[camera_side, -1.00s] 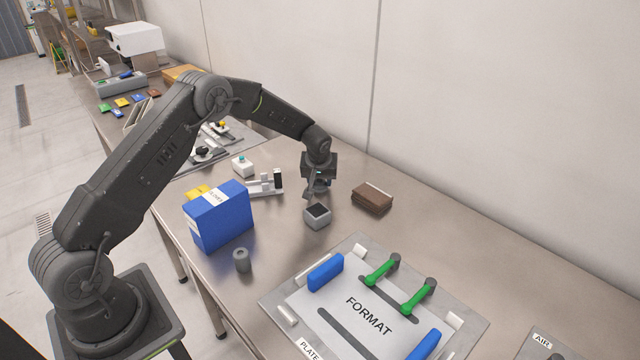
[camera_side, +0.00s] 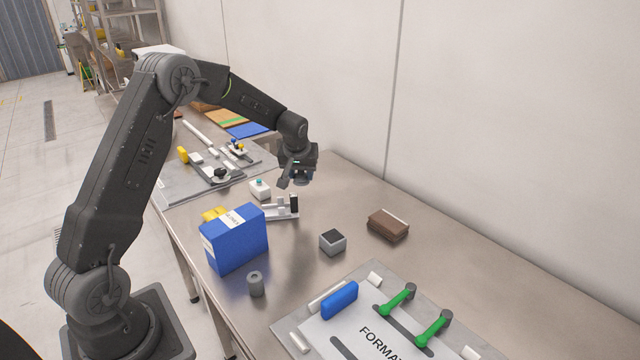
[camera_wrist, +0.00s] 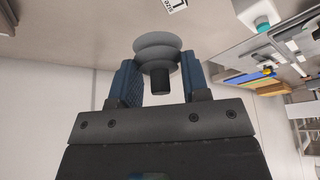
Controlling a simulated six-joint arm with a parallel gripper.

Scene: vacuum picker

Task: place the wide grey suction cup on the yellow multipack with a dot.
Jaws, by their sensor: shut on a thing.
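My gripper (camera_side: 298,178) is raised above the back of the table, beyond the blue box. In the wrist view its blue-padded fingers (camera_wrist: 156,72) are shut on a grey suction cup (camera_wrist: 157,45), with wide bellows outward and a dark stem between the fingers. In the side view the cup is too small and dark to make out clearly. A yellow item (camera_side: 213,214) shows partly behind the blue box; I cannot tell whether it is the multipack, and no dot is visible on it.
A blue box (camera_side: 235,240), grey cylinder (camera_side: 256,284), dark-topped grey block (camera_side: 332,242) and brown stack (camera_side: 388,225) stand on the table. A small fixture (camera_side: 281,208) and white button box (camera_side: 260,189) stand near my gripper. The FORMAT plate (camera_side: 350,325) lies in front. Flat coloured pieces (camera_side: 247,131) lie behind.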

